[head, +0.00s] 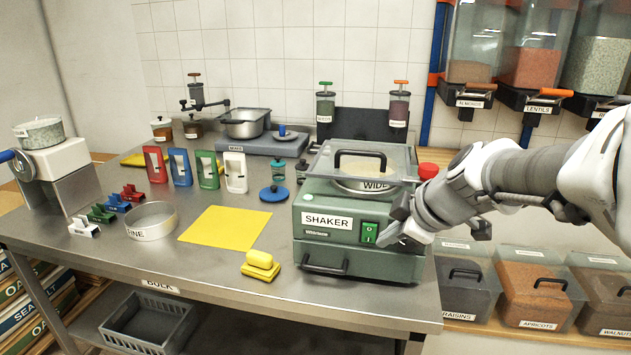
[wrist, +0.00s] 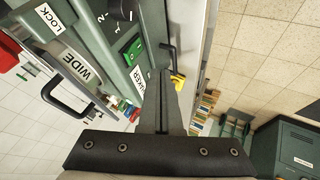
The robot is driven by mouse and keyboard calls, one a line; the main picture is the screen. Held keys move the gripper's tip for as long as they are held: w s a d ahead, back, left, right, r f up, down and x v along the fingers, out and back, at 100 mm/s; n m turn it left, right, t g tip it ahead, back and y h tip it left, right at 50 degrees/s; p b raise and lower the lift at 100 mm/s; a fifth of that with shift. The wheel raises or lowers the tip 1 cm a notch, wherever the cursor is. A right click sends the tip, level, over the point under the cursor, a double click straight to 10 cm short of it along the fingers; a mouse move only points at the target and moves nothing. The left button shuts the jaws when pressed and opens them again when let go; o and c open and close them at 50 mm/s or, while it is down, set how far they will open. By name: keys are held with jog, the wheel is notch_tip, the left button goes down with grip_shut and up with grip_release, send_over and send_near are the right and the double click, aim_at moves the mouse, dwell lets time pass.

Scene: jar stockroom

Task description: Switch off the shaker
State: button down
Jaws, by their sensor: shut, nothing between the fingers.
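The shaker (head: 325,238) is a green box at the front right of the steel table, labelled SHAKER, with a clear lid and a WIDE sieve (head: 365,184) under it. Its green rocker switch (head: 369,233) with white marks is on the right of the front face. The switch also shows in the wrist view (wrist: 133,48). My gripper (head: 384,240) is shut and empty, its tip just right of the switch and slightly below it. I cannot tell whether it touches the panel. In the wrist view the shut fingers (wrist: 161,78) point toward the front face, beside the switch.
A dark drawer handle (head: 325,267) sticks out below the switch panel. A red knob (head: 428,171) is at the shaker's right side. A yellow sponge-like block (head: 260,265) lies left of the shaker, near a yellow mat (head: 225,228). Ingredient bins (head: 540,290) stand right of the table.

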aim_at(366, 229)
jog(key=w+f, duration=0.3)
jog(key=w, duration=0.4)
jog(key=shift+a+f, duration=0.2)
jog(key=shift+f, duration=0.2)
jog(key=shift+w, duration=0.1)
jog(key=shift+w+d+r+g+p, duration=0.1)
jog(key=shift+w+r+g+p, duration=0.3)
jog(key=shift+p, duration=0.4)
jog(key=shift+f+b, duration=0.3)
jog(key=shift+b, duration=0.1)
jog(key=shift+s, duration=0.1)
jog(key=shift+r, duration=0.15)
jog(key=shift+r, duration=0.65)
